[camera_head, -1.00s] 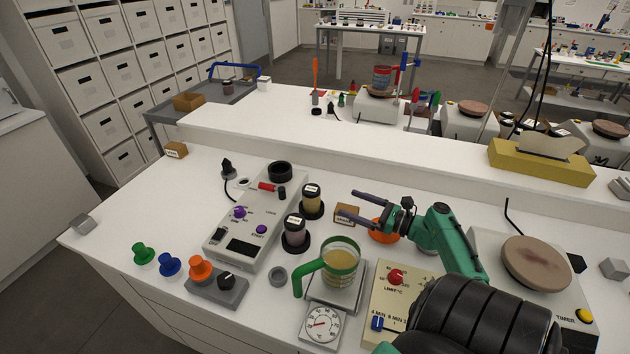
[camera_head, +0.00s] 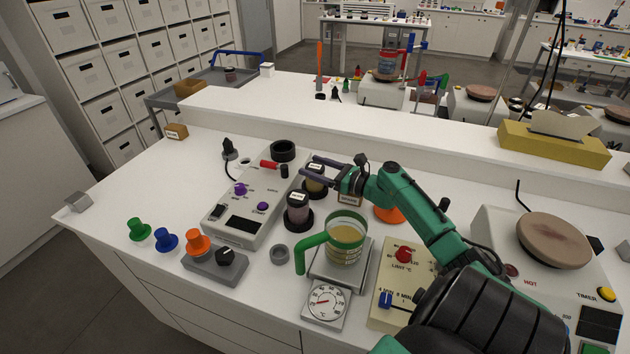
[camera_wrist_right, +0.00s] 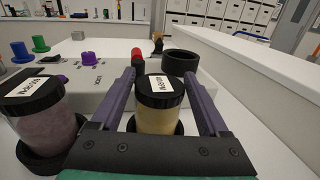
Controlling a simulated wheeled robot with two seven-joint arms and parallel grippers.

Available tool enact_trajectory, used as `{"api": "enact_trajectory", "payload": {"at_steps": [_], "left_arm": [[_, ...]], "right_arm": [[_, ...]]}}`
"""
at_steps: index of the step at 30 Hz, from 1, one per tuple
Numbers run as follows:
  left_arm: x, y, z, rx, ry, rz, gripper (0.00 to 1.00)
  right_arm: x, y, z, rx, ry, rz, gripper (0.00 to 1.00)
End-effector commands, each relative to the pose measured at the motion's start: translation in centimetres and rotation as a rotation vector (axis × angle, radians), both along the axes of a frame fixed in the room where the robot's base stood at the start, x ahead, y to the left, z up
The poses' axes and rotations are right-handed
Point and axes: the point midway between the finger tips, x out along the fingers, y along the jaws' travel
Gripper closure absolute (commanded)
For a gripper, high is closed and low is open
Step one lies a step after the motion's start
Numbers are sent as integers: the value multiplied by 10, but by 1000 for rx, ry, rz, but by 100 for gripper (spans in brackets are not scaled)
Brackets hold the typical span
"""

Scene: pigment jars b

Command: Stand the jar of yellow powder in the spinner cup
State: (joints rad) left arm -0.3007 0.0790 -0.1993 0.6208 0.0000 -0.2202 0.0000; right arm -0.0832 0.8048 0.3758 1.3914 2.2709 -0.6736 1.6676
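The jar of yellow powder (camera_head: 316,185) has a black lid with a white label and stands upright in a black round holder on the bench. It also shows in the right wrist view (camera_wrist_right: 159,112). My right gripper (camera_head: 310,168) is open, its two purple-grey fingers on either side of this jar. In the right wrist view a gap shows between the jar and the right-hand finger. The spinner cup, apparently the black ring (camera_head: 283,150) at the far end of the grey control box, looks empty; it also shows in the right wrist view (camera_wrist_right: 180,63). My left gripper is not in view.
A jar of mauve powder (camera_head: 298,211) stands close beside the yellow one. The grey control box (camera_head: 243,213) lies to the left. A green-handled beaker (camera_head: 345,240) sits on a scale in front. An orange item (camera_head: 388,214) is under my right arm.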

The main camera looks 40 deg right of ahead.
Motion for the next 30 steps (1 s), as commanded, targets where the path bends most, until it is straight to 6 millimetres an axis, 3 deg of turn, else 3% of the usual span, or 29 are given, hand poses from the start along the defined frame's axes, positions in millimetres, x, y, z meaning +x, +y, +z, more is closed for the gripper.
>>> {"api": "enact_trajectory", "payload": {"at_steps": [1,5,6,15,20,23,30], "left_arm": [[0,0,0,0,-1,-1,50],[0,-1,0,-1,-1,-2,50],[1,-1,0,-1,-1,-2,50],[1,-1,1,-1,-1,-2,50],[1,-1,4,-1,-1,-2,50],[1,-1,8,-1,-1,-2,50],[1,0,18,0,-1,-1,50]], "right_arm": [[0,0,0,0,0,0,46],[0,0,0,0,0,0,96],[0,0,0,0,0,0,100],[0,0,2,-1,0,1,100],[-1,0,18,-5,0,1,100],[-1,0,42,-7,-1,3,100],[0,1,128,-10,-1,3,100]]}}
